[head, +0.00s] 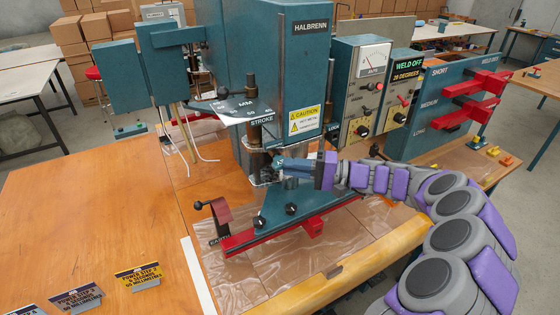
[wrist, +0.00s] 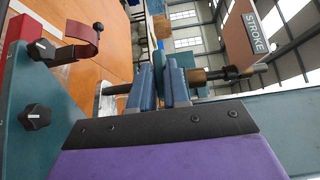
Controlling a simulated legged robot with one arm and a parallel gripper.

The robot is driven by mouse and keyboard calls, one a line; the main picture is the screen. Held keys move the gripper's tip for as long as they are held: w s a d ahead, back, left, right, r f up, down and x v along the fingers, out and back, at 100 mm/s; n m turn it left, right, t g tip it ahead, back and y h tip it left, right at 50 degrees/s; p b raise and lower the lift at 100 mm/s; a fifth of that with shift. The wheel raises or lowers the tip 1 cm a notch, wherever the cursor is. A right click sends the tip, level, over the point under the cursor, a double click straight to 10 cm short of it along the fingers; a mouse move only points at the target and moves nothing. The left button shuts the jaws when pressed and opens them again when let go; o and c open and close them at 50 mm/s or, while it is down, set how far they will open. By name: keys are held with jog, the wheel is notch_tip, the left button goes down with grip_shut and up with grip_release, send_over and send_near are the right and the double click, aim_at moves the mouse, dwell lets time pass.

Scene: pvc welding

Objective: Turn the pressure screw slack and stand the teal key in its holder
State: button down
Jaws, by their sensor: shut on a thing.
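My gripper (head: 284,165) is at the front of the blue press, close against its lower spindle. In the wrist view my gripper (wrist: 161,82) has its two blue fingers shut on a narrow teal piece, which looks like the teal key (wrist: 159,62). Most of the key is hidden between the fingers. A brass collar on a dark spindle (wrist: 197,77), possibly the pressure screw, lies just right of the fingers in the wrist view. I cannot tell whether the key is engaged with it. I cannot make out the key's holder.
A red rail (head: 240,240) with a blue plate and black knobs lies below my gripper. A dark red bracket (head: 221,212) stands left of it. Control boxes (head: 362,85) are to the right. Small signs (head: 138,277) stand at the front left; the wooden table (head: 110,205) behind them is clear.

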jog(key=shift+s+d, duration=0.1)
jog(key=shift+s+d+b, duration=0.3)
jog(key=shift+s+d, duration=0.1)
jog(key=shift+s, duration=0.2)
jog(key=shift+s+d+b, duration=0.25)
jog(key=shift+s+d, duration=0.15)
jog(key=shift+s, duration=0.2)
jog(key=shift+w+a+p, duration=0.25)
jog(key=shift+w+a, duration=0.3)
jog(key=shift+w, duration=0.25)
jog(key=shift+w+a+p, duration=0.2)
jog(key=shift+w+a, duration=0.3)
jog(key=shift+w, duration=0.3)
dwell(0.4)
jog(key=c, duration=1)
grip_release()
jog(key=shift+s+d+b, duration=0.4)
jog(key=shift+s+d, duration=0.9)
jog(key=shift+d, duration=0.3)
jog(key=shift+s+d+b, duration=0.35)
jog(key=shift+s+d, duration=0.95)
jog(key=shift+d, duration=0.25)
